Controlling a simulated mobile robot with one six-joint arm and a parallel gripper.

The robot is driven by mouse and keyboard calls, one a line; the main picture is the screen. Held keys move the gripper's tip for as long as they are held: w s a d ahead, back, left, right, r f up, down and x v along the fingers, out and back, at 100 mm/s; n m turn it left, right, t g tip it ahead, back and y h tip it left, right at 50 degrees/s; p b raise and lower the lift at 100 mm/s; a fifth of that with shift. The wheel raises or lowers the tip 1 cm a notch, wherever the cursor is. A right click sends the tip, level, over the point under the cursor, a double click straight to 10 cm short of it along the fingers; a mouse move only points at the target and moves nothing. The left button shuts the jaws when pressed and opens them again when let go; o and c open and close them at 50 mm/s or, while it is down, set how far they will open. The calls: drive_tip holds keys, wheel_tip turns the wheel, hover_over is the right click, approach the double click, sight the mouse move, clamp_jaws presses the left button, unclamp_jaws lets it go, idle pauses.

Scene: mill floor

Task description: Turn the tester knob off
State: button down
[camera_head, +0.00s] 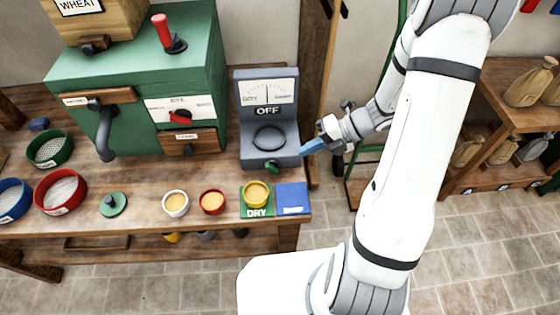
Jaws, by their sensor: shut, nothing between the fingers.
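The tester (268,92) is a grey device at the right end of the bench, with a dial face at its top and the word OFF on a dark strip below it. Its green knob (272,167) sits low on its front. An empty dark ring (268,138) shows on its sloped top. My gripper (306,148) is shut and empty, with its blue fingertips just right of the tester's lower right side. It is apart from the knob, to the right of it and slightly above in the picture.
A yellow-filled cup (257,193) stands on the green DRY mat (257,212), next to a blue mat (292,198). Two more cups, a white one (176,203) and a red one (212,201), stand left. A green mill (150,85) stands behind. A wooden post (317,90) rises right of the tester.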

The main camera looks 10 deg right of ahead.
sight(270, 167)
drive_tip(key=x, duration=0.9)
drive_tip(key=shift+a+f, duration=0.1)
drive_tip(key=shift+a, duration=0.1)
drive_tip(key=shift+p, duration=0.35)
drive_tip(key=shift+h+p, duration=0.3)
